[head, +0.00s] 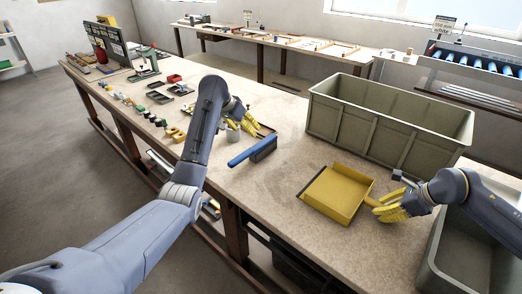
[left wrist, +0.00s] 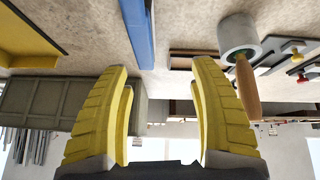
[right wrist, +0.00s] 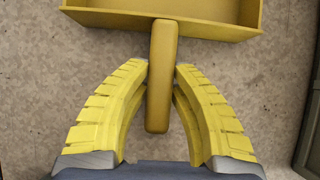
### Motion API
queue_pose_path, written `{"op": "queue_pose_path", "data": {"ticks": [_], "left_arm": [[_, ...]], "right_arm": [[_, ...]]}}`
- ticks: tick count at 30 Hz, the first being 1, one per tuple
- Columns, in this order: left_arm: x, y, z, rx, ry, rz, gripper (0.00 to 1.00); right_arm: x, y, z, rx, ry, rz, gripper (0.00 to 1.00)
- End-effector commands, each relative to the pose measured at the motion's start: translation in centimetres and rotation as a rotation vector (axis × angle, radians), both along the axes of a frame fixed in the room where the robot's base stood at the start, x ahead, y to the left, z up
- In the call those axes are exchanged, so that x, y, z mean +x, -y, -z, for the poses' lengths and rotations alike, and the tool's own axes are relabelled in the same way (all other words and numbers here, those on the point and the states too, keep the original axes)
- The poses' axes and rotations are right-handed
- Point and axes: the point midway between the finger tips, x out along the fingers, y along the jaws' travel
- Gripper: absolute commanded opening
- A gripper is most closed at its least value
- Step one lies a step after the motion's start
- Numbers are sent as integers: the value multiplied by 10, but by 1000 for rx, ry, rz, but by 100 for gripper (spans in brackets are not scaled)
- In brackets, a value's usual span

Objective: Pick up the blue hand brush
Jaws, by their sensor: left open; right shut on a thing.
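The blue hand brush (head: 243,158) lies on the workbench in the head view, its dark bristles toward the right. In the left wrist view its blue body (left wrist: 140,30) shows at the top, beyond the fingertips. My left gripper (head: 232,120) is open and empty, above the bench a little behind the brush; its spread yellow fingers show in the left wrist view (left wrist: 160,78). My right gripper (head: 384,209) is shut on the handle of the yellow dustpan (head: 337,194); the handle (right wrist: 160,85) lies between the fingers in the right wrist view.
A large grey-green crate (head: 387,139) stands behind the dustpan. A second grey bin (head: 470,255) is at the lower right, near my right arm. A grey cylinder with a wooden handle (left wrist: 238,36) is beside the left gripper. Several small parts and trays cover the bench's left part.

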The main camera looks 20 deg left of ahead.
Motion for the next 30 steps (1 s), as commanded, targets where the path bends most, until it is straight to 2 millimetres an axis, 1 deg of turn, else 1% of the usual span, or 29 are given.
{"op": "queue_pose_path", "data": {"ticks": [1, 3, 9, 12, 14, 24, 30], "left_arm": [[-5, 6, 3, 23, -22, 18, 62], [-11, 12, 8, 56, -50, 42, 62], [-22, 21, 15, 123, -101, 81, 62], [-24, 23, 18, 137, -112, 91, 62], [-24, 24, 23, 142, -118, 94, 62], [-9, 32, 64, 145, -119, 94, 62], [-3, 34, 78, 146, -118, 94, 62]], "right_arm": [[0, 0, 0, 0, 0, 0, 2], [0, 0, 0, 0, 0, 0, 2], [0, 0, 0, -1, 0, 0, 2], [0, 0, 0, 0, 0, 0, 2], [0, 0, 0, 0, 0, 0, 2], [0, 0, 0, 0, 0, 0, 2], [0, 0, 0, 0, 0, 0, 2]]}}
